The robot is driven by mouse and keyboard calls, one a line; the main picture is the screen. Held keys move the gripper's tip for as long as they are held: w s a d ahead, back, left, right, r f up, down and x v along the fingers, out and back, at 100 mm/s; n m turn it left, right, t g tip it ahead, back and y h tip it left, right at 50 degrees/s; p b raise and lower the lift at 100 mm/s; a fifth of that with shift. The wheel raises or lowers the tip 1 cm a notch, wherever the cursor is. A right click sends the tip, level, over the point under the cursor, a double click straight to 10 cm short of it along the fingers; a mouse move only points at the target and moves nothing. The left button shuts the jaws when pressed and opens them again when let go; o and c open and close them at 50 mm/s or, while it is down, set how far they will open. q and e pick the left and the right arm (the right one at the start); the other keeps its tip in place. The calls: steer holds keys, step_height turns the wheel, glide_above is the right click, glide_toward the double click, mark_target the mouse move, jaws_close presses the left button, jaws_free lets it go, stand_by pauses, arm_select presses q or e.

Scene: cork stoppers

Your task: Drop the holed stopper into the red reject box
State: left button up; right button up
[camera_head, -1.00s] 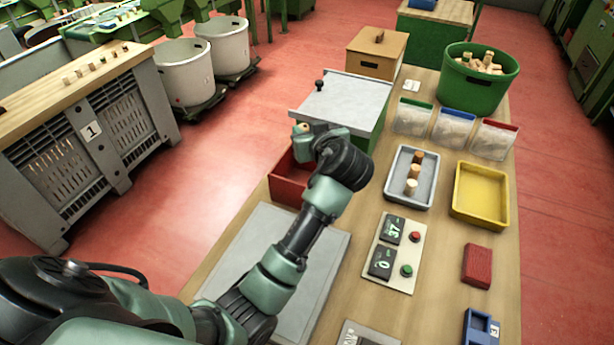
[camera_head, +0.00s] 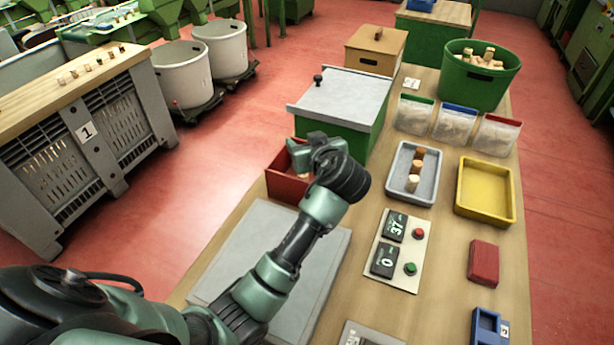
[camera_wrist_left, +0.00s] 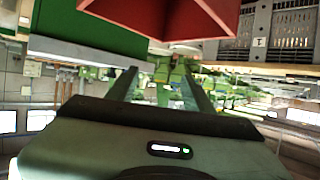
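The red reject box (camera_head: 284,189) stands at the left edge of the bench, partly hidden by my left arm. My left gripper (camera_head: 297,151) is just above it. In the left wrist view my two fingers (camera_wrist_left: 162,88) are spread apart with no stopper visible between them, and the red box (camera_wrist_left: 170,17) shows at the top. A small pale patch shows inside the box below the gripper; I cannot tell if it is the holed stopper. My right gripper is not in view.
A grey tray (camera_head: 399,190) with several stoppers lies right of my arm, with a yellow tray (camera_head: 461,207) beyond it. A grey-lidded green box (camera_head: 357,141) stands just behind the red box. A button panel (camera_head: 413,262) and a grey plate (camera_head: 262,232) lie nearer.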

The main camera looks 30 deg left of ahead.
arm_select(q)
steer(key=b+v, duration=0.1)
steer(key=v, duration=0.7)
steer(key=shift+b, duration=0.4)
steer(key=shift+f, duration=0.2)
